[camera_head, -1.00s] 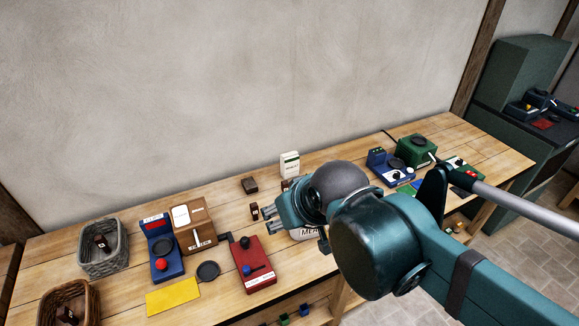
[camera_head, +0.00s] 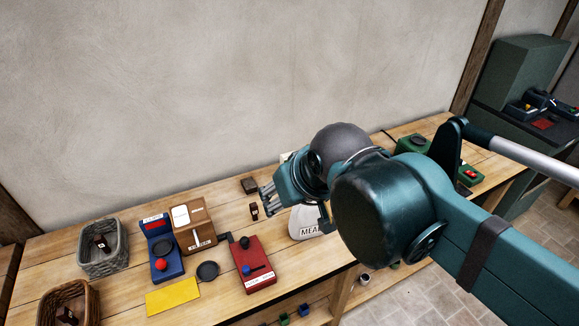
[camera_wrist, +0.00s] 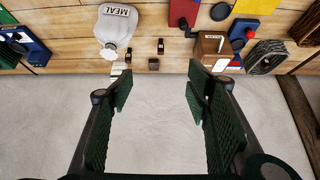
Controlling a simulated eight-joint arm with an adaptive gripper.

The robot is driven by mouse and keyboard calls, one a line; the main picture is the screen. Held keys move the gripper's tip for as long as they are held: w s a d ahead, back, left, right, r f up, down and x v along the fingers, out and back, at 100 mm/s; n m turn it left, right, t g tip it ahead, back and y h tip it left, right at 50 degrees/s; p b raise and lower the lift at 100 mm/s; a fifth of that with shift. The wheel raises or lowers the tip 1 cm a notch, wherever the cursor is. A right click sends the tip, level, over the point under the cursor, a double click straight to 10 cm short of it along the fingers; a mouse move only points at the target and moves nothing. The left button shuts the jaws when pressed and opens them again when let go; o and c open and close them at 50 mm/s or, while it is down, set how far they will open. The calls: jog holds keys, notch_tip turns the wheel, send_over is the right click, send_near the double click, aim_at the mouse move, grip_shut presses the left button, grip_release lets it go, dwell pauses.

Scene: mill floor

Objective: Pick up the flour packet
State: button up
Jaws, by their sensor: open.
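The white packet (camera_head: 284,157), which looks like the flour packet, stands at the back of the bench by the wall. In the head view only a sliver of it shows behind my wrist; its label is hidden. In the wrist view a small pale shape (camera_wrist: 119,67) beside the meal sack seems to be the same packet. My gripper (camera_head: 267,200) is above the bench, in front of and slightly left of the packet. In the wrist view my gripper (camera_wrist: 159,95) has its fingers wide apart with nothing between them.
A white sack marked MEAL (camera_head: 305,226) stands beneath my wrist. Small dark blocks (camera_head: 249,185) (camera_head: 254,211) lie nearby. A red device (camera_head: 252,265), a wooden box (camera_head: 194,224), a blue device (camera_head: 162,250) and baskets (camera_head: 104,250) are to the left. The wall (camera_head: 200,90) closes the back.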

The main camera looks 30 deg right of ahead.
jog(key=w+d+r+m+g, duration=0.1)
jog(key=w+d+r+m, duration=0.2)
jog(key=w, duration=0.5)
jog(key=w+d+r+m+g+h, duration=0.1)
jog(key=w+d+r+m, duration=0.2)
jog(key=w, duration=0.5)
jog(key=w+d+r+m+g, duration=0.1)
jog(key=w+d+r+m, duration=0.2)
jog(key=w, duration=0.5)
jog(key=w+d+f+m+g, duration=0.1)
jog(key=w+d+f+m, duration=0.2)
jog(key=w+d, duration=0.35)
jog(key=w+d+f+m+g, duration=0.2)
jog(key=w+d+f+m, duration=0.1)
jog(key=w, duration=0.6)
jog(key=w+d+f+m+g, duration=0.1)
jog(key=w+d+f+m, duration=0.3)
jog(key=w, duration=0.4)
jog(key=shift+n, duration=0.6)
jog(key=f, duration=1.8)
jog(key=d+f, duration=0.1)
jog(key=f, duration=0.9)
jog(key=shift+w+b, duration=0.15)
jog(key=shift+b, duration=0.25)
jog(key=shift+d+f, duration=0.2)
jog(key=shift+f, duration=1.05)
